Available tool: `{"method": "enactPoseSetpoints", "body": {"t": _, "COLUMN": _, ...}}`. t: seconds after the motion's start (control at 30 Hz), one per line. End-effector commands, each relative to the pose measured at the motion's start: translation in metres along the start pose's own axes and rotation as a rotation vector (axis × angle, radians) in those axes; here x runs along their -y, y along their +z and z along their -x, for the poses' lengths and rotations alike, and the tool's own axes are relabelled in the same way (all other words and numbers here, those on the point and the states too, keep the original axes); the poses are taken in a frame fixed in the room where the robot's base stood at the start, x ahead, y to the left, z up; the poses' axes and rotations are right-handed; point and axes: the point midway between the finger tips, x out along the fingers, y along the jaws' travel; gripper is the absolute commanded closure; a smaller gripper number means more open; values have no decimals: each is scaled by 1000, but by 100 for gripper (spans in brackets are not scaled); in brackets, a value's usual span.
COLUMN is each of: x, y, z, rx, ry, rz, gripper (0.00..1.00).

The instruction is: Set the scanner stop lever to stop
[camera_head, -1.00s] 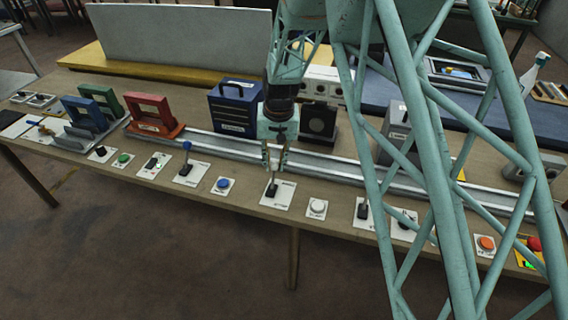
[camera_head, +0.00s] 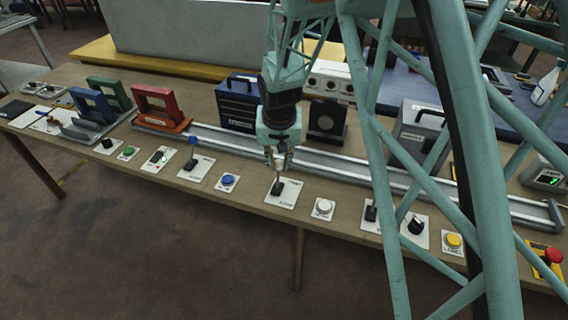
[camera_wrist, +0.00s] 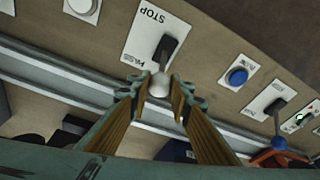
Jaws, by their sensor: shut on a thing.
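The stop lever stands on a white plate (camera_head: 288,199) at the table's front edge. In the wrist view its plate (camera_wrist: 141,33) reads "STOP" at the far end and what looks like "PASS" at the near end. The lever has a black base (camera_wrist: 167,47) and a pale round knob (camera_wrist: 159,86). My gripper (camera_wrist: 158,88) is shut on the knob, with one finger on each side. In the head view my gripper (camera_head: 279,160) is directly above the plate. The lever's exact lean is hard to tell.
A blue button (camera_head: 228,181) and a blue-knobbed lever (camera_head: 193,150) are to the left. A white button (camera_head: 323,206) is close on the right.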

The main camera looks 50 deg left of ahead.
Motion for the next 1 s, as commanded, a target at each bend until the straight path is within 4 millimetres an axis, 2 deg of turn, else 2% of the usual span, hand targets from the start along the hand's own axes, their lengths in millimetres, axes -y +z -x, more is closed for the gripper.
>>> {"method": "enactPoseSetpoints", "body": {"t": 0.27, "x": 17, "y": 23, "z": 3, "rx": 8, "ry": -1, "rz": 14, "gripper": 100}}
{"method": "enactPoseSetpoints", "body": {"t": 0.7, "x": 30, "y": 66, "z": 3, "rx": 10, "ry": -1, "rz": 14, "gripper": 99}}
{"method": "enactPoseSetpoints", "body": {"t": 1.0, "x": 34, "y": 81, "z": -1, "rx": 8, "ry": -2, "rz": 14, "gripper": 99}}
